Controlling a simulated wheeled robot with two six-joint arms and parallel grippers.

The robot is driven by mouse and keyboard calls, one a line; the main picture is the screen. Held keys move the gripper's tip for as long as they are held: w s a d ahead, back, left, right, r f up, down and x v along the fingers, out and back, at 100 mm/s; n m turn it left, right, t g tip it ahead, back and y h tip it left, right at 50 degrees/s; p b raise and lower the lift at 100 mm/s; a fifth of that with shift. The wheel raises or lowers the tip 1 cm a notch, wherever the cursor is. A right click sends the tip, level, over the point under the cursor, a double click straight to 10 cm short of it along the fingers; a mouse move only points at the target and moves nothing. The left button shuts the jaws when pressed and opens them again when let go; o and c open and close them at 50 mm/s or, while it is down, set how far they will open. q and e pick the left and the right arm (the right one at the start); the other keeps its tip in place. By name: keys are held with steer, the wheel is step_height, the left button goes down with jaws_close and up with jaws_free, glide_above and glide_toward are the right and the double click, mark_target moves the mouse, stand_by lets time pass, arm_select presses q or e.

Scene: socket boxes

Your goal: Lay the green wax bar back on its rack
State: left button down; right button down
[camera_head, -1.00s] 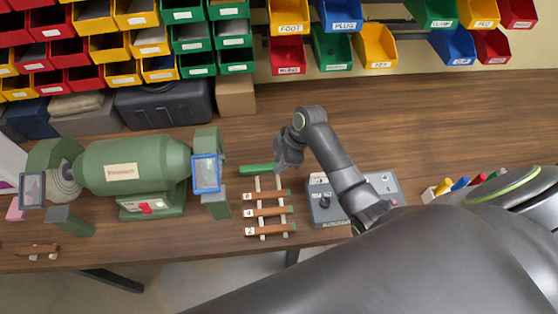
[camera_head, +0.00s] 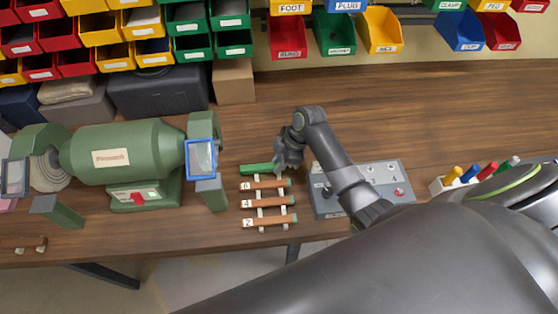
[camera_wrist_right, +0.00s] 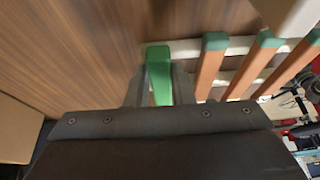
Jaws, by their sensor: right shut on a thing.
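The green wax bar (camera_head: 257,169) is held level by its right part in my right gripper (camera_head: 280,167), which is shut on it. In the right wrist view the bar (camera_wrist_right: 159,72) stands between the two fingers (camera_wrist_right: 160,92). The rack (camera_head: 260,212) has pale rails carrying several brown bars with green ends, labelled 6, 4 and 2. The green bar is at the rack's far end, parallel to the brown bars. In the wrist view it overlaps the end of a pale rail (camera_wrist_right: 188,48); I cannot tell whether they touch. My left gripper is out of view.
A grey control box (camera_head: 360,190) lies right of the rack, under my right arm. A green grinder (camera_head: 125,155) stands to the left. A cardboard box (camera_head: 234,82) and coloured bins (camera_head: 380,32) are behind. The wooden bench behind my right gripper is clear.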

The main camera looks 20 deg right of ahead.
steer(key=c, duration=1.2)
jaws_free()
steer(key=shift+o, duration=0.2)
steer(key=b+v, duration=0.2)
steer(key=v, duration=1.5)
steer(key=shift+r, duration=0.2)
steer(key=shift+s, duration=0.15)
